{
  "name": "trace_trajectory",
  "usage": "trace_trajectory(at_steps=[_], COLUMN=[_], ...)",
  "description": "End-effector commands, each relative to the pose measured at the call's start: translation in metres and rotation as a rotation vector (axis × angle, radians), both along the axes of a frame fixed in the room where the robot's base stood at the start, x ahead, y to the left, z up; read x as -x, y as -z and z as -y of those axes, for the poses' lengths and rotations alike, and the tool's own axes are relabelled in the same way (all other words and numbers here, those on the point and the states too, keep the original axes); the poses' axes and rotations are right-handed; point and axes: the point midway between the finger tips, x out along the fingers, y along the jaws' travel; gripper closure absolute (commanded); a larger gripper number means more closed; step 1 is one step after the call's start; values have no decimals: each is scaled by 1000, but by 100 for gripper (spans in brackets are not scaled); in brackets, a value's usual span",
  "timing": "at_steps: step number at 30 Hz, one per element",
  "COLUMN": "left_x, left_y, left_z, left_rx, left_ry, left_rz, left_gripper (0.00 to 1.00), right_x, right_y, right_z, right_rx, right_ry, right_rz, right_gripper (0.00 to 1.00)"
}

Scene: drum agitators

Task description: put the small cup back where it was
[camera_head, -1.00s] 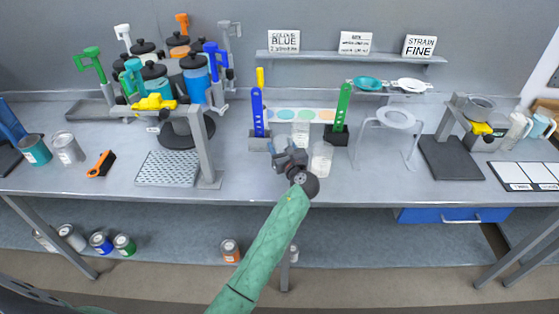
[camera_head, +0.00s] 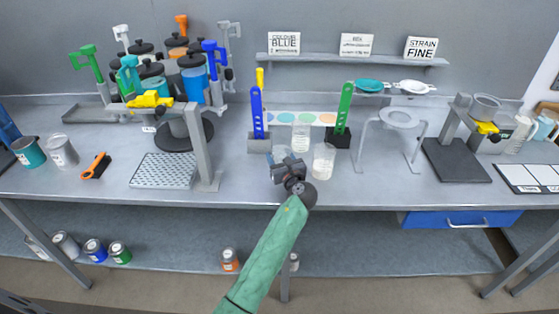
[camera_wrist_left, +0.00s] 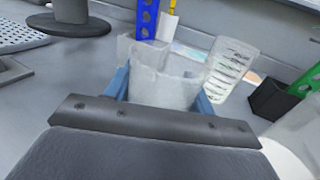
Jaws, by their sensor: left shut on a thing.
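My left gripper (camera_head: 283,163) is shut on a small clear cup (camera_wrist_left: 165,85), which sits upright or nearly so between its blue fingers in the left wrist view. In the head view the held cup (camera_head: 280,153) is partly hidden by the gripper, at the front of the blue perforated stand (camera_head: 257,115). I cannot tell whether its base touches the bench. A clear cup with printed marks (camera_head: 301,138) stands behind, and shows in the wrist view (camera_wrist_left: 232,66). Another clear cup (camera_head: 323,160) stands just right of the gripper. My right gripper is out of view.
A green perforated strip (camera_head: 344,108) in a black base stands behind right. A strip of coloured discs (camera_head: 283,116) spans between the stands. A white ring stand (camera_head: 402,118) is to the right. A perforated tray (camera_head: 165,171) and grey post (camera_head: 199,145) are left. Bench space between is narrow.

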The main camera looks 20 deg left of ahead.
Motion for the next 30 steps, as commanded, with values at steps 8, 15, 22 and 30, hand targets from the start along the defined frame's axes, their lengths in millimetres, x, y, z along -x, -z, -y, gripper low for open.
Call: trace_trajectory(at_steps=[8, 15, 22, 30], left_x=[0, 0, 0, 4], left_y=[0, 3, 3, 2], left_z=[0, 0, 0, 3], left_rx=[0, 0, 0, 1], left_ry=[0, 0, 0, 0], left_rz=[0, 0, 0, -1], left_gripper=[71, 40, 24, 24], right_x=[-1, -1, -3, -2], right_y=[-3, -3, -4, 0], right_z=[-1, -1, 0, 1], right_rx=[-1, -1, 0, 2], right_ry=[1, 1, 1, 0], right_rz=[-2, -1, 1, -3], right_gripper=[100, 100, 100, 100])
